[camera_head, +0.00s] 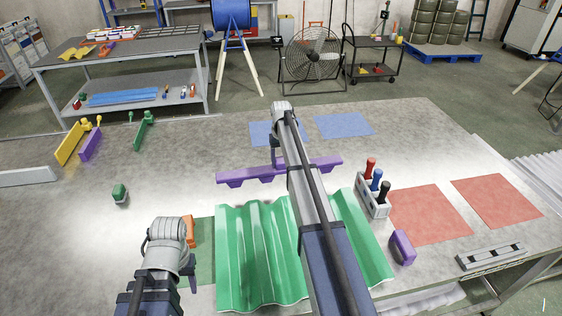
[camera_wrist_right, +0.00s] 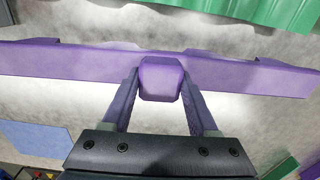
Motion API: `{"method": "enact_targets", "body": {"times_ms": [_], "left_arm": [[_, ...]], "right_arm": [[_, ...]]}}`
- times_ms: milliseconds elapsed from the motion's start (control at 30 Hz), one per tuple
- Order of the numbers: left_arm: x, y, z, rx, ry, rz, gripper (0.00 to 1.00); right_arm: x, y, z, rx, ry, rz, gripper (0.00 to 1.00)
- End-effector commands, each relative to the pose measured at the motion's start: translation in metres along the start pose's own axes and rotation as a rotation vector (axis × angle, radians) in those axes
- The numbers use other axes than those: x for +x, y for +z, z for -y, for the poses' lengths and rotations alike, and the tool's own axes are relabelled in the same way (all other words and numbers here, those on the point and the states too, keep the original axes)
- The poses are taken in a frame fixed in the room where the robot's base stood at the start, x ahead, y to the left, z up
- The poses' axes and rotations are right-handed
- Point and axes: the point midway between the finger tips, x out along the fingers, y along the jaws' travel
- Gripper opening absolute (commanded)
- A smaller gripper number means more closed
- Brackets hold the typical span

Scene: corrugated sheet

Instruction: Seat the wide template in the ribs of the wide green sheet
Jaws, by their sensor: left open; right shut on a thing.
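The wide green sheet (camera_head: 262,255) lies on the table in front of me, its ribs running front to back; my right arm covers part of it. A long purple template (camera_head: 236,175), with a toothed lower edge, is just beyond the sheet's far edge and apart from it. My right gripper (camera_wrist_right: 160,85) is shut on the purple template's block-shaped handle (camera_wrist_right: 160,78); I cannot tell how high the template is held. Part of the green sheet (camera_wrist_right: 240,10) also shows in the right wrist view. My left gripper (camera_head: 180,262) is open, left of the sheet; its fingers are mostly hidden.
A smaller purple piece (camera_head: 403,247) and a holder (camera_head: 371,199) with coloured handles stand right of the sheet. Red mats (camera_head: 430,213) lie further right, blue mats (camera_head: 343,125) beyond. Yellow (camera_head: 70,144) and green (camera_head: 145,132) pieces stand far left. The left table area is mostly clear.

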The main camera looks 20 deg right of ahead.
Motion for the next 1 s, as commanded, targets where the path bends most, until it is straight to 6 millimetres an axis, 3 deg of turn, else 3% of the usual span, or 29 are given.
{"method": "enact_targets", "body": {"times_ms": [33,100,333,467,567,900,1000], "left_arm": [[-0.014,0.001,0.001,0.000,0.000,0.000,0.50],[-0.019,0.001,0.002,0.000,0.000,0.000,0.50],[-0.023,0.001,0.002,0.000,0.000,0.000,0.50],[-0.023,0.001,0.002,0.000,0.000,0.000,0.50],[-0.024,0.001,0.002,0.000,0.000,0.000,0.50],[-0.030,0.002,0.003,0.000,0.000,0.000,0.50],[-0.031,0.002,0.003,0.000,0.000,0.000,0.50]], "right_arm": [[-0.014,0.000,0.000,0.000,0.000,0.000,0.00],[-0.020,0.000,0.000,0.000,0.000,0.000,0.00],[-0.023,0.002,0.000,0.000,0.000,0.000,0.00],[-0.023,0.015,0.001,0.004,0.000,0.000,0.00],[-0.024,0.037,0.002,0.009,0.000,0.000,0.00],[-0.031,0.147,0.007,0.041,0.000,0.000,0.00],[-0.031,0.162,0.008,0.047,0.000,0.000,0.00]]}}
